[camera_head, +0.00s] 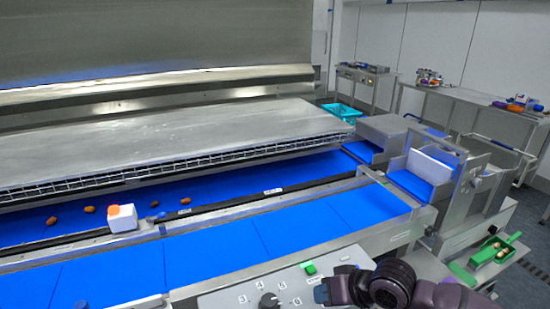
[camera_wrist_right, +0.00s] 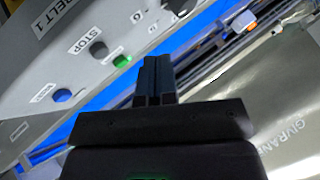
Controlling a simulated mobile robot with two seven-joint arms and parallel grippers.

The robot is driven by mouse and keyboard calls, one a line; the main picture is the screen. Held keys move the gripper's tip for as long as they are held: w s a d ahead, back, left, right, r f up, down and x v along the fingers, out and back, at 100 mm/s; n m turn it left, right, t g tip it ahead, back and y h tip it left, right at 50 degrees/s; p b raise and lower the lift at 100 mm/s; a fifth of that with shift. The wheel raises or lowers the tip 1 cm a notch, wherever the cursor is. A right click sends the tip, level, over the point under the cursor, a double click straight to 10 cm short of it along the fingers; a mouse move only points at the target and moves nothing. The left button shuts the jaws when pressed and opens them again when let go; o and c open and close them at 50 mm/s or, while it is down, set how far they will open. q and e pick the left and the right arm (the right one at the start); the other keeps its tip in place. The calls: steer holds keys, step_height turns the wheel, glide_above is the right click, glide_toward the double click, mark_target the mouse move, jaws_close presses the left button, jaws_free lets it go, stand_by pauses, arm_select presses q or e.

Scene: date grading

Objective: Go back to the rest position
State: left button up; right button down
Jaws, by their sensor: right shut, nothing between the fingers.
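My right gripper (camera_head: 323,292) is at the bottom of the head view, over the right edge of the grey control panel (camera_head: 240,297). In the right wrist view its two dark fingers (camera_wrist_right: 155,64) are together, with nothing between them. The fingertips appear close to the green button (camera_wrist_right: 122,61) in that view; whether they touch it, I cannot tell. The green button (camera_head: 310,268) also shows in the head view, a little above and left of the gripper. My left gripper is not in view.
A blue belt (camera_head: 285,228) runs behind the panel. Several brown dates (camera_head: 185,200) lie on the farther belt, near a white block with an orange top (camera_head: 122,222). A green scoop (camera_head: 495,250) lies at right. A steel machine (camera_head: 160,145) stands behind.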

steer(key=w+r+n+t, duration=0.4)
steer(key=w+t, duration=0.1)
steer(key=s+d+f+t+h+b, duration=0.1)
steer(key=s+d+f+t, duration=0.1)
steer(key=d+f+t, duration=0.3)
arm_select(q)
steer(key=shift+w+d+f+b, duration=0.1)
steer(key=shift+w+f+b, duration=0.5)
steer(key=shift+b, duration=0.4)
arm_select(e)
steer(key=s+d+f+m+g+h, duration=0.1)
steer(key=s+d+f+m+h, duration=0.1)
steer(key=s+d+f, duration=0.4)
steer(key=s+d+f+m+g+h, duration=0.2)
steer(key=s+d+f+h, duration=0.3)
steer(key=s+f, duration=0.6)
steer(key=s+d+m, duration=0.1)
steer(key=s, duration=0.2)
steer(key=shift+d+f+m, duration=0.15)
steer(key=shift+f+m, duration=0.15)
steer(key=shift+s, duration=0.1)
